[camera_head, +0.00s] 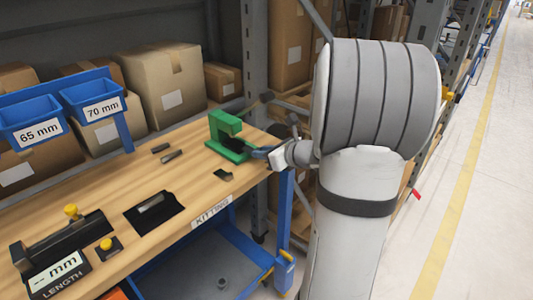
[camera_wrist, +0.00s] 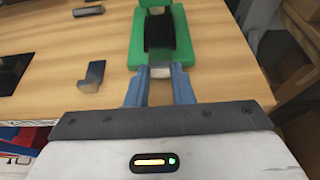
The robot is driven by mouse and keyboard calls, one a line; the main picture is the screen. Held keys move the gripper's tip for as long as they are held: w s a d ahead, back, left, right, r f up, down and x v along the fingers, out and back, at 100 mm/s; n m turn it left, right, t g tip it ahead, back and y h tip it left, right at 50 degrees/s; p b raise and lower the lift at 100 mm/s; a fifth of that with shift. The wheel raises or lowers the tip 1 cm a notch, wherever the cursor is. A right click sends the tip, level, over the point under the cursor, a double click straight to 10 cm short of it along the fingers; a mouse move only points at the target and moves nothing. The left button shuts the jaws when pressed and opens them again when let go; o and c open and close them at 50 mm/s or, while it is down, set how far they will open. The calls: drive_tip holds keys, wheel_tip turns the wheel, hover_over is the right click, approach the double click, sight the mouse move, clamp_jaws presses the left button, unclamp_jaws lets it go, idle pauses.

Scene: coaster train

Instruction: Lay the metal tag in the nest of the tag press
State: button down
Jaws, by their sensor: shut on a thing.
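The green tag press (camera_head: 224,127) stands near the right end of the wooden bench. In the wrist view the press (camera_wrist: 140,52) is straight ahead of my gripper, with a black block (camera_wrist: 160,30) in its middle. My gripper (camera_wrist: 161,75) has its blue fingers shut on a small pale metal tag (camera_wrist: 160,71). The tag is at the press's near edge, just short of the black block; I cannot tell whether it touches the press. In the head view my gripper (camera_head: 256,153) is at the right side of the press, and the tag cannot be made out.
A small dark piece (camera_head: 223,174) lies in front of the press. Two short bars (camera_head: 171,156) lie to its left. A black pad (camera_head: 140,222) and a length gauge (camera_head: 57,265) are farther left. Blue bins (camera_head: 31,122) hang behind. The bench (camera_head: 190,190) is otherwise mostly clear.

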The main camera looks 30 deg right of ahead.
sight(247, 148)
drive_tip(key=shift+w+a, duration=0.15)
drive_tip(key=shift+w, duration=0.25)
drive_tip(key=shift+w+a+f+b, duration=0.15)
drive_tip(key=shift+w+a, duration=0.2)
drive_tip(key=shift+w, duration=0.65)
drive_tip(key=shift+w+a+b, duration=0.1)
drive_tip(key=shift+w+a, duration=0.25)
drive_tip(key=shift+w, duration=0.6)
drive_tip(key=shift+w+a+f+b, duration=0.15)
drive_tip(key=shift+w+a, duration=0.2)
drive_tip(key=shift+w, duration=0.65)
drive_tip(key=shift+r, duration=0.1)
drive_tip(key=c, duration=1.2)
unclamp_jaws()
drive_tip(key=shift+s, duration=0.1)
